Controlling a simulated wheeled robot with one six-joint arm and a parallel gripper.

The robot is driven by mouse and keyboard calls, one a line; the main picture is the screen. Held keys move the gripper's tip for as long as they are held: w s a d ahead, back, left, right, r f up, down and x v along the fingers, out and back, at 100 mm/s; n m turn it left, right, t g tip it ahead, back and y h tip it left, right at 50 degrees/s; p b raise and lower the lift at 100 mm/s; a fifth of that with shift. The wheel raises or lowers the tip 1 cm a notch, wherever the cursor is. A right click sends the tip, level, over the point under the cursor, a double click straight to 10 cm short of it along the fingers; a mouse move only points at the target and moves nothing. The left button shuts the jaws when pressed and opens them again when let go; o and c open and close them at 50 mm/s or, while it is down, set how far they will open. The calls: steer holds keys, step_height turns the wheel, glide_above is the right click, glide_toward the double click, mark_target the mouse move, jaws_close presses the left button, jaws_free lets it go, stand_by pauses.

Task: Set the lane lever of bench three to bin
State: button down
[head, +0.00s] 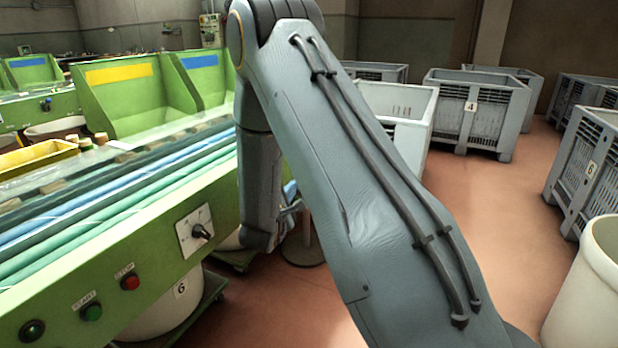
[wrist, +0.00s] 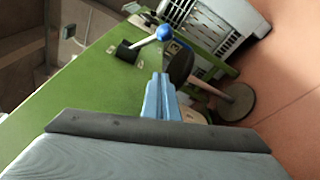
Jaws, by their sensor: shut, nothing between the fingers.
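In the wrist view, a lever with a blue ball knob (wrist: 165,32) stands out on a metal rod from a black mount (wrist: 128,50) on a green panel (wrist: 85,95). A small plate that seems to read 3 shows just beside the ball, partly hidden. My gripper (wrist: 160,78) has its blue fingers together with nothing between them. The fingertips point toward the lever, and in the picture a gap separates them from the ball. I cannot tell the depth between them. In the head view my arm hides the lever and most or all of my gripper.
In the head view, a green bench (head: 150,270) carries a black dial knob (head: 202,231), a red STOP button (head: 130,282) and a green START button (head: 92,311). Grey crates (head: 470,105) stand behind at right. A cream tub (head: 590,290) is at lower right. Red floor between is clear.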

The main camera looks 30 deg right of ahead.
steer(key=b+x, duration=0.1)
steer(key=x, duration=0.9)
steer(key=s+d, duration=0.1)
steer(key=s+d+r, duration=0.1)
steer(key=s, duration=0.1)
steer(key=shift+s+r, duration=0.1)
steer(key=shift+r, duration=0.1)
steer(key=shift+d, duration=0.1)
